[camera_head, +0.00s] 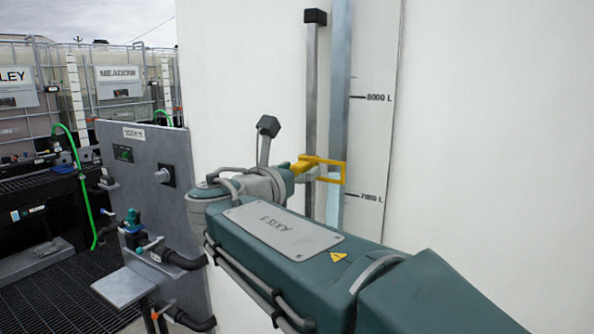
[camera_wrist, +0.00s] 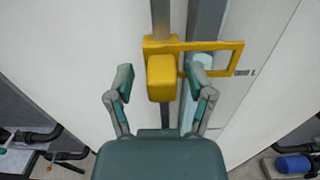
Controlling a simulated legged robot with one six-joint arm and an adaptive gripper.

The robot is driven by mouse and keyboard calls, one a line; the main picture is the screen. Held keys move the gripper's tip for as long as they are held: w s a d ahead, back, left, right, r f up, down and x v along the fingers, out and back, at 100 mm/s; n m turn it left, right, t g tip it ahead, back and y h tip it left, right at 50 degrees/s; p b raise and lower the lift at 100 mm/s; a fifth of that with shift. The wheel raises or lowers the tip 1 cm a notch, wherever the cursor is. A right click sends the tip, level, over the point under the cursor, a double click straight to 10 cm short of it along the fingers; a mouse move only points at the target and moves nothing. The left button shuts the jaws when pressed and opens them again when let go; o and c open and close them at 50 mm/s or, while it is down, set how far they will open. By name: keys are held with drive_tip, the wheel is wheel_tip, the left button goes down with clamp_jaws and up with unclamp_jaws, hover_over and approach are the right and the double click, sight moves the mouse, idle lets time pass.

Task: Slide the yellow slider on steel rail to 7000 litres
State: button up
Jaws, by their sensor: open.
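The yellow slider (camera_head: 305,165) sits on the narrow steel rail (camera_head: 312,80) on the white tank. Its open rectangular frame reaches right across a bluish sight tube (camera_head: 340,70) to the scale. In the head view the frame stands between the 8000 L mark and the 7000 L mark (camera_head: 371,197), a little above 7000 L. In the wrist view the slider's knob (camera_wrist: 161,78) lies between the two fingers of my gripper (camera_wrist: 161,82). My gripper is open, with a visible gap on each side of the knob. In the head view my arm partly hides the gripper.
A grey panel (camera_head: 150,200) with valves and black hoses stands left of the tank. Caged totes (camera_head: 115,90) and a green hose (camera_head: 82,190) are further left. A blue cylinder (camera_wrist: 292,164) shows at the lower right of the wrist view.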

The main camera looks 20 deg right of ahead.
sight(307, 191)
clamp_jaws()
drive_tip(key=shift+f, duration=2.55)
unclamp_jaws()
